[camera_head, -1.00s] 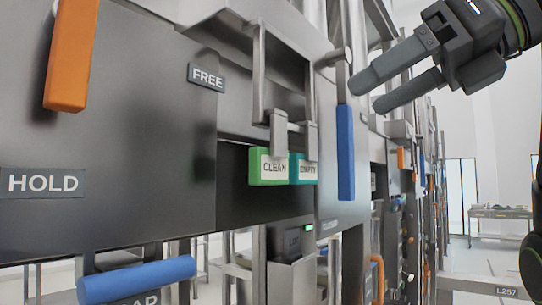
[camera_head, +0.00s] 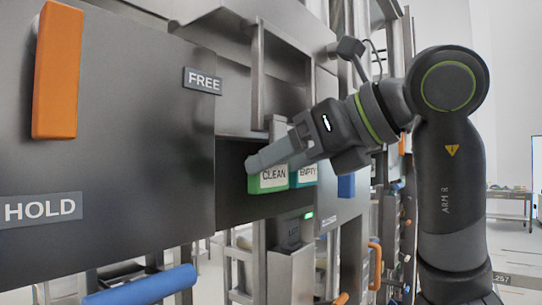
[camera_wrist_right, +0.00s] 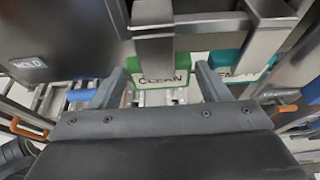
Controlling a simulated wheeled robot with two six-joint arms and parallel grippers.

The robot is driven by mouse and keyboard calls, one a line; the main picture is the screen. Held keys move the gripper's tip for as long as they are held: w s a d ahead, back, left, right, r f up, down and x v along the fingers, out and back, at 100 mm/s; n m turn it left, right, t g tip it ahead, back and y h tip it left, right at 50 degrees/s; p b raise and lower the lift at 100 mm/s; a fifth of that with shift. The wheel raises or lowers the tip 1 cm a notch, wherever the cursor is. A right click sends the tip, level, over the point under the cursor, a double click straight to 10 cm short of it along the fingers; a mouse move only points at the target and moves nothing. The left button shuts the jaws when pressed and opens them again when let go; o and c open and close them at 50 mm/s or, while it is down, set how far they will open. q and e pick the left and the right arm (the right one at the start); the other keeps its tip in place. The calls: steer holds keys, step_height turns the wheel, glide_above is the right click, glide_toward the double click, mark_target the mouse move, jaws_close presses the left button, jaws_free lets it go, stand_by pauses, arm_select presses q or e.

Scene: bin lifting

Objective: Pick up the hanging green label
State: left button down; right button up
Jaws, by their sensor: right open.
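The green label (camera_head: 268,187), marked CLEAN, hangs from a metal bracket in the dark opening of the machine. The wrist view shows the green label (camera_wrist_right: 180,79) between the two fingers of my right gripper. My right gripper (camera_head: 264,158) reaches in from the right in the head view, with a finger across the label's upper edge. The fingers (camera_wrist_right: 162,73) are apart, one on each side of the label, and are not closed on it. The far finger is hidden in the head view. My left gripper is not in view.
A teal label (camera_head: 304,176), marked EMPTY, hangs right beside the green one, close to a finger. A blue handle (camera_head: 346,186) stands to its right. An orange handle (camera_head: 57,70) and signs marked FREE (camera_head: 203,80) and HOLD (camera_head: 40,209) are on the left panel.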

steer(key=shift+p+x, duration=0.4)
steer(key=shift+x, duration=1.15)
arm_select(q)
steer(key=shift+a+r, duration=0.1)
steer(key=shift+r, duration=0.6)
arm_select(e)
steer(key=shift+s, duration=0.1)
steer(key=c, duration=0.5)
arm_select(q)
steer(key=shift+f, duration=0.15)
arm_select(e)
steer(key=shift+r, duration=0.2)
steer(key=shift+d+r+b, duration=0.1)
steer(key=shift+r+b, duration=0.4)
steer(key=shift+b, duration=0.05)
arm_select(q)
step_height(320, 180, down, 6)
steer(key=b, duration=0.5)
arm_select(e)
steer(key=s+d, duration=0.3)
steer(key=d, duration=0.1)
steer(key=s+d, duration=0.4)
steer(key=d, duration=0.1)
steer(key=s+d+r, duration=0.1)
steer(key=s+d, duration=0.2)
steer(key=d, duration=0.2)
steer(key=shift+s+d, duration=0.25)
steer(key=shift+s, duration=0.05)
